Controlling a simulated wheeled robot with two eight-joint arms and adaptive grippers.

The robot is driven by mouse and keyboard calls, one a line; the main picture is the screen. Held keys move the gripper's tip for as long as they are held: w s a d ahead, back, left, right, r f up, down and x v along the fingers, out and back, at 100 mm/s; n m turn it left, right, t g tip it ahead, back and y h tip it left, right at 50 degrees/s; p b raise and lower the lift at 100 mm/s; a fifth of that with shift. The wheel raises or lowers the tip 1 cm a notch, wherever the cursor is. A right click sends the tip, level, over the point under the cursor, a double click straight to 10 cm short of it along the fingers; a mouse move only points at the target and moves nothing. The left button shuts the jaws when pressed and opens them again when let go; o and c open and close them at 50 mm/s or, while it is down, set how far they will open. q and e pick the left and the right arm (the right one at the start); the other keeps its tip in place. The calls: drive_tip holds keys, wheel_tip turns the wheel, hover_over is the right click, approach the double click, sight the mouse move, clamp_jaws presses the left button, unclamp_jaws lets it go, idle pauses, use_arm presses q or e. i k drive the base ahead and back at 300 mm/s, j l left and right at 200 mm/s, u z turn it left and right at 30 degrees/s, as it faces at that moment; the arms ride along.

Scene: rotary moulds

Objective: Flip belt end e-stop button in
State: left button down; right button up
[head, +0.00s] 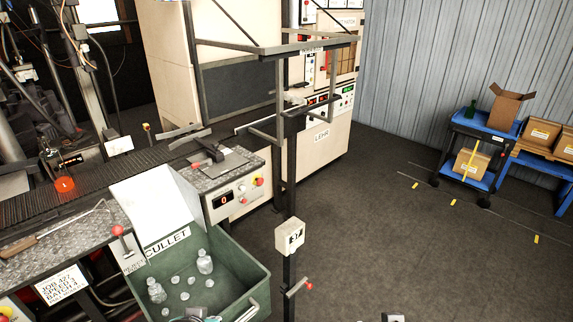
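A red mushroom button on a yellow base (257,182) sits on the front face of the control panel (238,200) at the end of the dark conveyor belt (130,165). The panel also has a small lit display (224,199) and smaller buttons. I cannot tell from here whether the red button is pressed in or out. No gripper fingers show clearly. Small pieces at the bottom edge are cut off, and I cannot tell what they are.
A green cullet bin (245,262) with several glass pieces stands below the panel. A dark upright post (291,255) with a white box stands right of it. A red-knobbed lever (117,230) is to the left. Grey floor (400,240) is open to the right.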

sight(260, 181)
drive_tip(key=i+z, duration=0.2)
drive_tip(key=i, duration=0.5)
drive_tip(key=i+j+z, duration=0.2)
drive_tip(key=i, duration=0.45)
